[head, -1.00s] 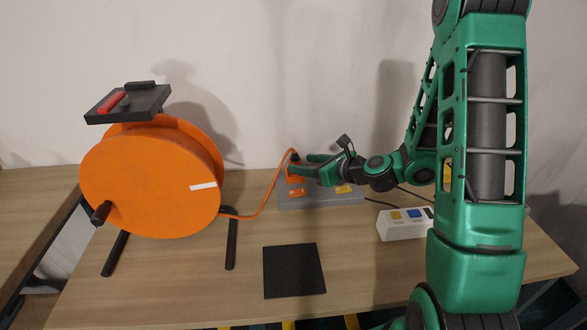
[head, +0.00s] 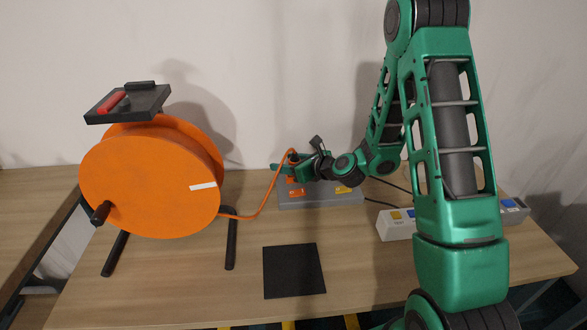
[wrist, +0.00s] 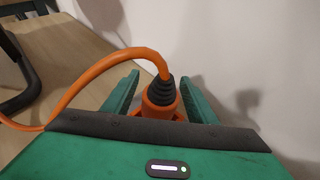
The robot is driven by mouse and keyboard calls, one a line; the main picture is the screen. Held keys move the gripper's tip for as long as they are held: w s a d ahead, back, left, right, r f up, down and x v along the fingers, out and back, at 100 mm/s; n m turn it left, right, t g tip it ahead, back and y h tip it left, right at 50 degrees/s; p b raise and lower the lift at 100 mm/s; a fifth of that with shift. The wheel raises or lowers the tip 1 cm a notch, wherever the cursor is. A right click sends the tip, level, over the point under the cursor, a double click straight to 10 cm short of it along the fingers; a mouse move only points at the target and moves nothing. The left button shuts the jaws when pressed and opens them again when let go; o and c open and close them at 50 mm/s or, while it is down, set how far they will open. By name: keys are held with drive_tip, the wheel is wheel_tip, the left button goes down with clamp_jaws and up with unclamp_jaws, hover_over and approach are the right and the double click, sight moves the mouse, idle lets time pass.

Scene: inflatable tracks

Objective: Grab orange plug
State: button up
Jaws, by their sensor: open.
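The orange plug (wrist: 161,97), with a black ribbed sleeve on top, stands upright between the two green fingers of my gripper (wrist: 158,98) in the wrist view. The fingers are open, with a gap visible on each side of the plug. In the head view the plug (head: 293,158) is at the back of the grey socket block (head: 318,197), partly hidden by my gripper (head: 284,170). Its orange cable (head: 262,201) arches over and runs left to the orange reel (head: 150,185). The plug's lower end is hidden in the wrist view.
The reel stands on black legs on the wooden table. A white power strip (head: 397,224) lies right of the socket block, partly behind my arm. A flat black square (head: 293,271) lies at the front. A white wall rises close behind the block.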

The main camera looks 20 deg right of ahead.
drive_tip(key=shift+c, duration=0.6)
drive_tip(key=c, duration=1)
drive_tip(key=shift+c, duration=0.2)
